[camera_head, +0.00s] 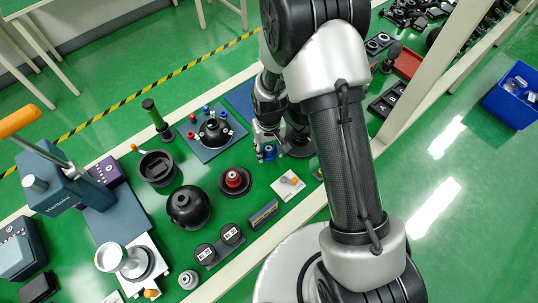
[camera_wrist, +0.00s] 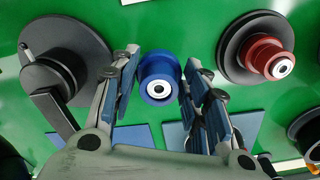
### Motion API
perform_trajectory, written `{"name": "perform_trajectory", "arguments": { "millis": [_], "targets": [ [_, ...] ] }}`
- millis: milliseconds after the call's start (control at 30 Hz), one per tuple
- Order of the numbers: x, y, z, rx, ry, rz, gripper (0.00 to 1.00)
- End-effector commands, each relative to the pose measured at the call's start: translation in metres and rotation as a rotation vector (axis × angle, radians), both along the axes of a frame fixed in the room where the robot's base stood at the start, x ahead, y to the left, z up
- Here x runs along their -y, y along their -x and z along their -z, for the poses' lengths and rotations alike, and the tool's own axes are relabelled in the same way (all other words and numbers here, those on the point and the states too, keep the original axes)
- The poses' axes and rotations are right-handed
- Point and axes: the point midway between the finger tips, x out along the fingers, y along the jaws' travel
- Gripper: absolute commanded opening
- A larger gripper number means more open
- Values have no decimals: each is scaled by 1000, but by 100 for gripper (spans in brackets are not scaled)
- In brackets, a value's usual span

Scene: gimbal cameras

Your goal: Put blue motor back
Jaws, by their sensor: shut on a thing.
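The blue motor (camera_wrist: 160,78) is a short blue cylinder with a white-ringed shaft end. It sits between the two fingers of my gripper (camera_wrist: 157,90) in the wrist view, and the fingers are closed on its sides. In the head view my gripper (camera_head: 267,148) is over the green table right of the blue-grey plate, and the blue motor (camera_head: 269,153) shows small at its tips. My arm hides part of the table behind it. I cannot tell how high the motor is above the table.
A red motor on a black round base (camera_head: 234,181) stands nearby and shows right of my gripper in the wrist view (camera_wrist: 268,58). A blue-grey plate (camera_head: 205,152) carries a black dome and several small red and blue parts. A black dome (camera_head: 188,207) stands at front left.

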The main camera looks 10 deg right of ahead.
Motion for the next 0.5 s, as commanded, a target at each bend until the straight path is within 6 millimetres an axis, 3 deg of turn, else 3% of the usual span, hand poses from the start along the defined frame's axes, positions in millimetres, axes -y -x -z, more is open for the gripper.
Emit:
{"name": "perform_trajectory", "arguments": {
  "millis": [200,500],
  "targets": [
    [0,1,34,-2,0,0,10],
    [0,0,35,0,0,0,10]
  ]
}}
